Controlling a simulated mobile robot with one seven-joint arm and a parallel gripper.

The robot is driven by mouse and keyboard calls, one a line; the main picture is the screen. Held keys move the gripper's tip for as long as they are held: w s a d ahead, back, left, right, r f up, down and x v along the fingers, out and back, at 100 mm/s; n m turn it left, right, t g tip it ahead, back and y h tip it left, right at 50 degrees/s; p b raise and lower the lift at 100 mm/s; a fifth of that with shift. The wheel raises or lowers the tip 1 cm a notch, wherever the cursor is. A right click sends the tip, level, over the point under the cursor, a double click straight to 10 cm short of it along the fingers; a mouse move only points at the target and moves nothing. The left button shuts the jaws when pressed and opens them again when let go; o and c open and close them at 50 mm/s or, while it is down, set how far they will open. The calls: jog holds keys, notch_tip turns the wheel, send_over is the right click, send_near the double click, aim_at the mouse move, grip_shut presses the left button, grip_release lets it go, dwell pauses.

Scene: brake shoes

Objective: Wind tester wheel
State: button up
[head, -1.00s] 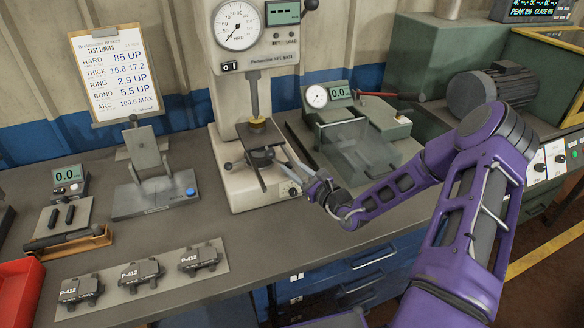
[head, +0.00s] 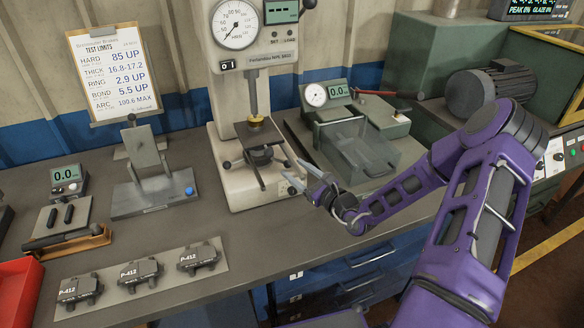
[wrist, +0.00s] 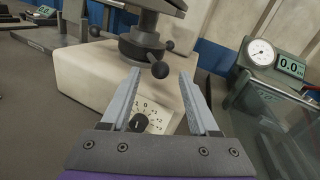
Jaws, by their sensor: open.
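The bench hardness tester (head: 238,70) has a dial and a small plate over a dark screw. Its wheel (head: 262,156) is a dark hub with ball-ended spokes under the plate. In the wrist view the wheel's hub (wrist: 143,47) is ahead, and one spoke's black ball knob (wrist: 160,70) shows between the fingertips; I cannot tell whether it is within their reach. My gripper (head: 294,174) is open and empty at the tester's right front, and also shows in the wrist view (wrist: 158,77). The base carries a small dial plate with a black knob (wrist: 138,122).
A green-framed gauge device (head: 360,140) with a clear bin stands close at the right. A stand with a tilted plate (head: 143,150) is at the left. Several P-412 pads (head: 139,272) lie on a front strip. The bench front between them and my gripper is clear.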

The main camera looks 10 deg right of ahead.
jog(key=v, duration=1.5)
jog(key=shift+d, duration=0.1)
jog(key=shift+c, duration=0.2)
